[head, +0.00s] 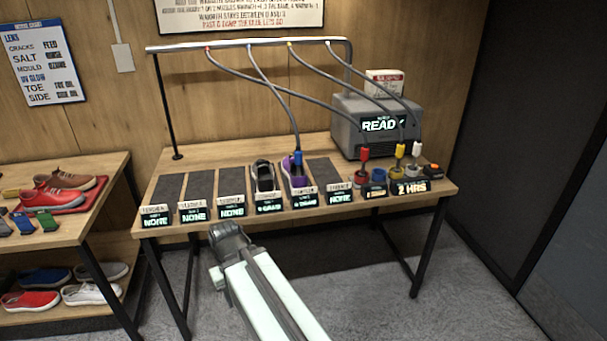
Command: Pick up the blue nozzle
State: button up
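The blue nozzle (298,158) stands upright at the end of a grey hose that hangs from the overhead rail. Its lower end is in or against the opening of a purple sneaker (299,179) on the table; the exact contact is too small to tell. A blue holder (378,175) at the right of the table has no nozzle in it. My gripper (228,233) is dark and sits low in front of the table's front edge, left of the blue nozzle and apart from it. Its fingers are too unclear to show whether they are open.
Red (364,154), yellow (399,151) and white (416,151) nozzles stand at the right below a grey machine (372,122) reading READY. A black sneaker (264,178) stands left of the purple one. Small signs line the table front. A shoe shelf (97,212) is at left.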

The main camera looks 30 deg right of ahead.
aim_at(298, 153)
jog(key=i, duration=0.9)
jog(key=u, duration=0.05)
